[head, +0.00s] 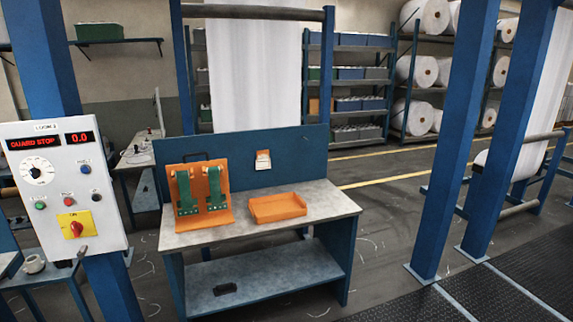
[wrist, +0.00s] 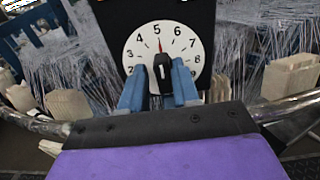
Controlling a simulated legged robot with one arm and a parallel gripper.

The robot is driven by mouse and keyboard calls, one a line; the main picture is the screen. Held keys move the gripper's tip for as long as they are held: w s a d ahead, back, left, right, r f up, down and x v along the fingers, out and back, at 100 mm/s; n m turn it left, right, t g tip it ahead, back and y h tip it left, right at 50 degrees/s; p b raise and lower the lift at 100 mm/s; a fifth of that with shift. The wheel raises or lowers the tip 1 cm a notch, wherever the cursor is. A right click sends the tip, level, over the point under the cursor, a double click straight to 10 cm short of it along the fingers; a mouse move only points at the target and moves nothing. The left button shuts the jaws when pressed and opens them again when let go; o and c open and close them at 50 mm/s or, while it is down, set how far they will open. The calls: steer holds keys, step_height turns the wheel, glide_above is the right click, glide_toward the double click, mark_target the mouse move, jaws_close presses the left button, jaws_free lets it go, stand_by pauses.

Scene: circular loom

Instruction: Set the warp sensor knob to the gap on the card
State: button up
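The knob (wrist: 162,72) is black and stands at the centre of a round white dial (wrist: 143,62) on a dark plate in the wrist view. A small pale card (head: 263,160) hangs on the blue back board of the bench in the head view. Its writing is too small to read. My gripper is not in the head view.
A control box (head: 60,190) with a GUARD STOP display, reading 0.0, hangs on a blue post at left. A bench (head: 330,208) holds an orange stand (head: 223,221) with green straps and an orange tray (head: 278,207).

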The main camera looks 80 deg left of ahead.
steer(key=shift+s+d, duration=0.3)
steer(key=shift+s, duration=0.2)
steer(key=shift+a+f, duration=0.25)
steer(key=shift+a, duration=0.55)
steer(key=a, duration=0.6)
steer(key=shift+r, duration=0.2)
